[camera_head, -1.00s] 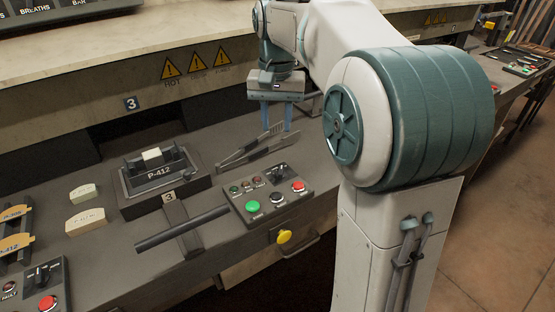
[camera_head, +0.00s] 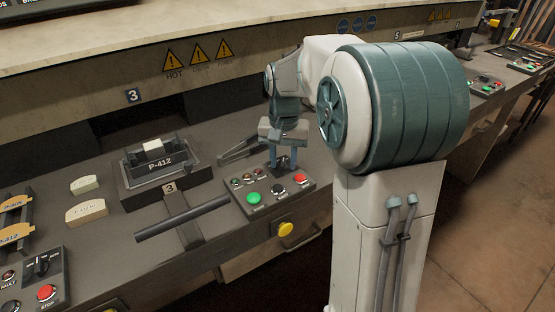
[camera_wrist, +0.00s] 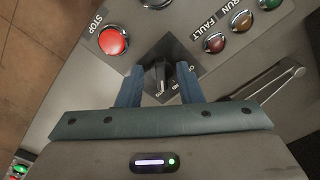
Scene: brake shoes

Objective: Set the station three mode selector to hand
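The station three control panel (camera_head: 232,201) sits right of the plate marked 3. Its black mode selector (camera_wrist: 160,76) is on a dark square plate in the wrist view, with small lettering partly hidden by my fingers. My gripper (camera_head: 283,165) points down over the panel's back right part and hides most of the selector in the head view. In the wrist view, my gripper (camera_wrist: 158,88) has its two blue fingers apart, one on each side of the selector knob. I see gaps beside the knob; I cannot tell how deep the fingertips reach.
The red stop button (camera_wrist: 113,40) is close to my left finger in the wrist view. Red and amber lamps (camera_wrist: 214,43) lie to the right. Tongs (camera_head: 240,151) lie behind the panel, and a dark bar handle (camera_head: 180,219) lies left of it.

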